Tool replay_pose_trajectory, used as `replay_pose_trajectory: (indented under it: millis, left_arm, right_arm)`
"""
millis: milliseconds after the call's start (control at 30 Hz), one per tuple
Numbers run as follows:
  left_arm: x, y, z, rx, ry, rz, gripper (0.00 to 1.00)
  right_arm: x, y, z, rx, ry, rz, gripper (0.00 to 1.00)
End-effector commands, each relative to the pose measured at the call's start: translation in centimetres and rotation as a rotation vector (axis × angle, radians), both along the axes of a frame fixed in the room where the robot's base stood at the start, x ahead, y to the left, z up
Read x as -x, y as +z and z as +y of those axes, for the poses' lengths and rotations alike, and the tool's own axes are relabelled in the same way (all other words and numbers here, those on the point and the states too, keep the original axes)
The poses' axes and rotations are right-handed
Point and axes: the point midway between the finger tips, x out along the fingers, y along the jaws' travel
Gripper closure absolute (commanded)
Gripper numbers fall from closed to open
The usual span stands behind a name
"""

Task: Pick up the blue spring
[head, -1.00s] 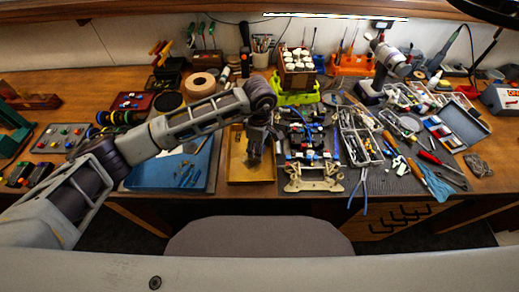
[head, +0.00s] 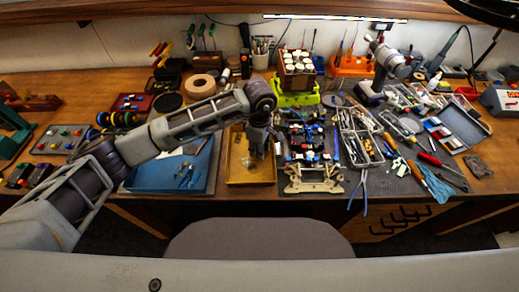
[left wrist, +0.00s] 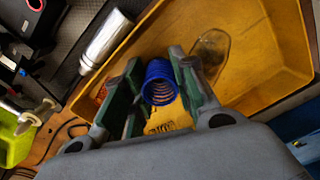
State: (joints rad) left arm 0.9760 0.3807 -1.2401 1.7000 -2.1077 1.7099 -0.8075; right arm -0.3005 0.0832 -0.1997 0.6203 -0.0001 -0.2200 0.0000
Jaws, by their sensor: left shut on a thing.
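The blue spring (left wrist: 160,82) shows in the left wrist view as an open coil between the two fingers of my left gripper (left wrist: 158,76). The gripper is shut on it. A yellow tray (left wrist: 258,35) lies around and below the spring; I cannot tell how high the spring is above its floor. In the head view my left gripper (head: 257,153) is over the yellow tray (head: 250,182) at the middle front of the bench, and it hides the spring there. My right gripper is not in view.
A blue tray (head: 150,180) with small tools stands left of the yellow tray. A car chassis (head: 313,180) lies close on its right. In the left wrist view a silver cylinder (left wrist: 105,40) lies by the tray and a clear oval piece (left wrist: 212,50) lies inside it.

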Motion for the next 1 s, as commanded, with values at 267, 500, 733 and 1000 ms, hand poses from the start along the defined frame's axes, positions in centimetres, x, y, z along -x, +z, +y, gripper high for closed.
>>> replay_pose_trajectory:
  millis: [267,500,733,1000]
  left_arm:
    - [-0.1,1.5,0.0,0.002,-0.001,-0.002,0.83]
    - [-0.1,4.6,0.0,0.000,0.000,-0.003,0.83]
    - [-0.1,7.8,0.0,0.001,0.000,-0.003,0.83]
    - [0.0,9.7,0.0,0.000,0.000,-0.001,0.83]
  right_arm:
    - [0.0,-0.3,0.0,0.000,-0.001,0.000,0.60]
    - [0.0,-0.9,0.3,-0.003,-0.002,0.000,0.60]
    - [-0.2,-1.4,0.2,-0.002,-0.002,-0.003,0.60]
    - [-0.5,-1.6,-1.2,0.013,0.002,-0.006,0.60]
